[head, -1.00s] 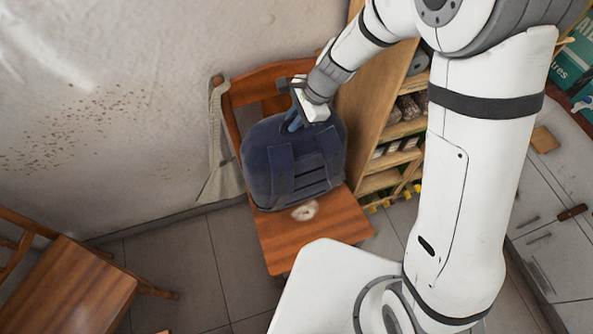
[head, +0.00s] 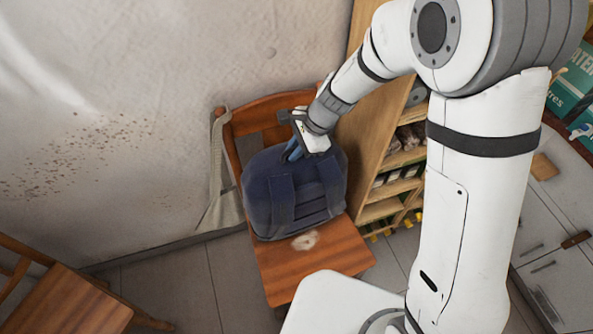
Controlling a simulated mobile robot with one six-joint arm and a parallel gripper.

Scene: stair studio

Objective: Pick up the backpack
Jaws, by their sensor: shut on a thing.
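The dark blue backpack (head: 296,196) stands upright on the seat of a wooden chair (head: 310,266), close to its backrest. Its shoulder straps face the front of the seat. My gripper (head: 292,152) is at the top of the backpack, reaching in from the upper right. It is shut on the backpack at its top edge; the exact grip is partly hidden by the gripper body. The backpack's underside is not visible, and it appears to be resting on the seat.
A pale cloth strap (head: 222,175) hangs on the chair's left side. A wooden shelf (head: 372,165) with several items stands close on the right. A second wooden chair (head: 68,298) is at lower left. Tiled floor (head: 205,275) lies clear between the chairs.

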